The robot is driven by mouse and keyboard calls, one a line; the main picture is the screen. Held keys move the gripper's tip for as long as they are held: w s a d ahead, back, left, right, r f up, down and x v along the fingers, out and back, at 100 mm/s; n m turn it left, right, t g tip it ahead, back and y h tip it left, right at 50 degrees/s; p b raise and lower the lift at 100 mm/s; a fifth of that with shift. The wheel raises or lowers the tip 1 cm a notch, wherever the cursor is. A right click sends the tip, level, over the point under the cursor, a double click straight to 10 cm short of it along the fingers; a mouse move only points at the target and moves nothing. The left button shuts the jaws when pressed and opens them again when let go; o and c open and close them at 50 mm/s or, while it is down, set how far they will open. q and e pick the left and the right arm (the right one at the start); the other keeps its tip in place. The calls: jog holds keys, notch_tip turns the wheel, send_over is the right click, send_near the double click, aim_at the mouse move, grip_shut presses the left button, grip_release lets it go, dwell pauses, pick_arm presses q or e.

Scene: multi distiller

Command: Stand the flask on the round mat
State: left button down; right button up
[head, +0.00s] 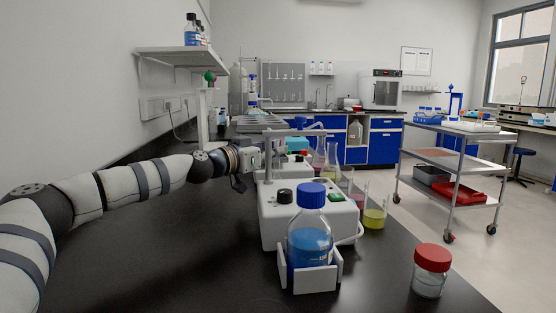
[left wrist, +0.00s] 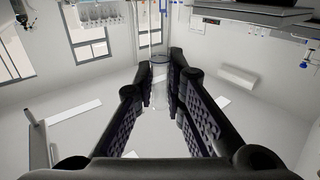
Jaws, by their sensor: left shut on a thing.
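My left gripper (head: 242,178) is beyond the left side of a white device, and its fingers are small and dark in the head view. In the left wrist view my left gripper (left wrist: 158,95) is shut on a clear glass flask (left wrist: 159,77); only a pale see-through part with a rim shows between the fingers. In the head view I cannot make out the held flask. I cannot make out the round mat in either view. My right gripper is not in view.
A white device (head: 285,222) stands on the black bench (head: 170,260). In front is a blue-capped bottle (head: 310,240) in a holder. A red-capped jar (head: 431,272) stands front right. Beside the device are conical flasks (head: 331,168) and a yellow-filled beaker (head: 374,218). The bench's left front is clear.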

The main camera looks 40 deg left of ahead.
pick_arm(q)
jog(key=shift+r, duration=0.15)
jog(key=shift+f, duration=0.2)
jog(key=c, duration=1.7)
grip_release()
jog(key=shift+o, duration=0.2)
jog(key=shift+r, duration=0.45)
jog(key=s+p, duration=0.6)
jog(key=s, duration=0.6)
jog(key=shift+f, duration=0.25)
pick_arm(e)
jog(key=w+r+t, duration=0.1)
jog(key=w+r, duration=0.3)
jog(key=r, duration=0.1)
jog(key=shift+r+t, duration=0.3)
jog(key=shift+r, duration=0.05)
